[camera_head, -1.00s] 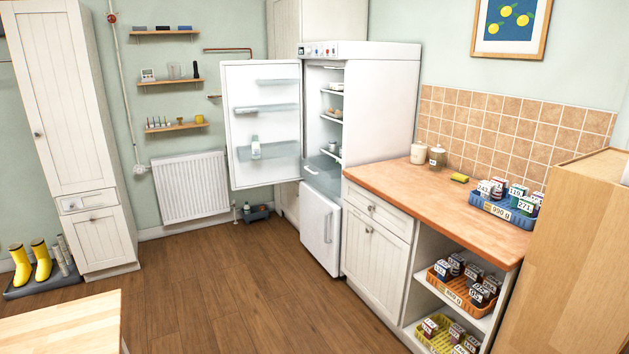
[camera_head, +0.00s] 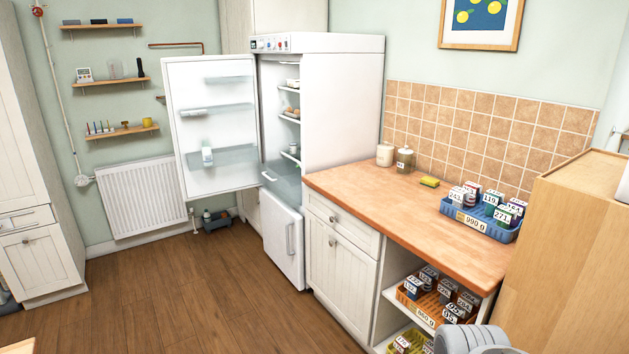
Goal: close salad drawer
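The white fridge (camera_head: 340,130) stands beyond the left end of the worktop, with its upper door (camera_head: 208,120) swung wide open to the left. Inside, shelves hold a few small items. At the bottom of the open compartment, the translucent salad drawer (camera_head: 282,184) appears pulled out, its front jutting past the shelves. The lower freezer door (camera_head: 284,238) is below it and looks slightly ajar. A grey rounded part of my arm shows at the bottom right edge. My gripper's fingers cannot be made out, and nothing of mine is near the drawer.
A wooden worktop (camera_head: 400,215) over white cupboards runs along the right, with a blue crate (camera_head: 480,222) of labelled boxes. A tall wooden cabinet (camera_head: 570,260) stands at the near right. The wooden floor (camera_head: 170,300) before the fridge is clear. A radiator (camera_head: 142,197) is on the far wall.

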